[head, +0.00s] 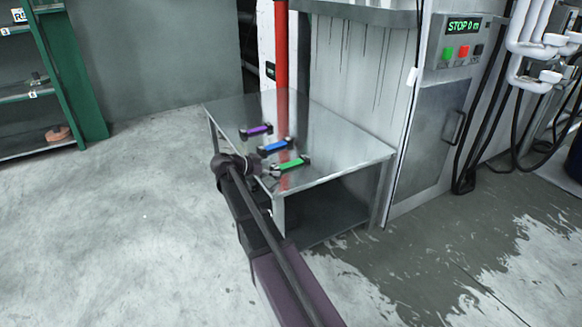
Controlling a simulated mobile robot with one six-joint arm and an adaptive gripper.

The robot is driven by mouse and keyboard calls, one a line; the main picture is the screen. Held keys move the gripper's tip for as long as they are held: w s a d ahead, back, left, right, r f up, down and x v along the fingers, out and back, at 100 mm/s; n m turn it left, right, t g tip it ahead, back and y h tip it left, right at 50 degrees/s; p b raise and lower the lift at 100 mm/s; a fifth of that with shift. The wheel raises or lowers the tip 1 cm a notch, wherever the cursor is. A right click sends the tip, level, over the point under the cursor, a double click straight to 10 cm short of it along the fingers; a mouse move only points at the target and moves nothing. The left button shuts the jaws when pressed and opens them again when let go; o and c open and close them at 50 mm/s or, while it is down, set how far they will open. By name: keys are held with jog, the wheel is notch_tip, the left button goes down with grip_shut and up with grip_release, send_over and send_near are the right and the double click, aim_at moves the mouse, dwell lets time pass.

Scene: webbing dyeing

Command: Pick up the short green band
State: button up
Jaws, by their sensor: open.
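The short green band (291,164) lies on the metal table (335,150) near its front edge, with dark ends. My gripper (272,172) is at the table's front edge, just left of the green band's near end. It is small in the picture, and its jaws look open and empty. I cannot tell whether a fingertip touches the band or how high the gripper is above the table. A blue band (275,146) and a purple band (256,130) lie farther back on the same table, also with dark ends.
A red pipe (281,45) stands behind the table. A grey control cabinet (440,130) with a "STOP 0 m" display stands at the right. A green shelf (75,75) is at the far left. The floor on the left is clear; the right floor looks wet.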

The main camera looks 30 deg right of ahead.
jog(key=shift+d+f, duration=0.2)
jog(key=shift+d, duration=0.25)
jog(key=c, duration=1.2)
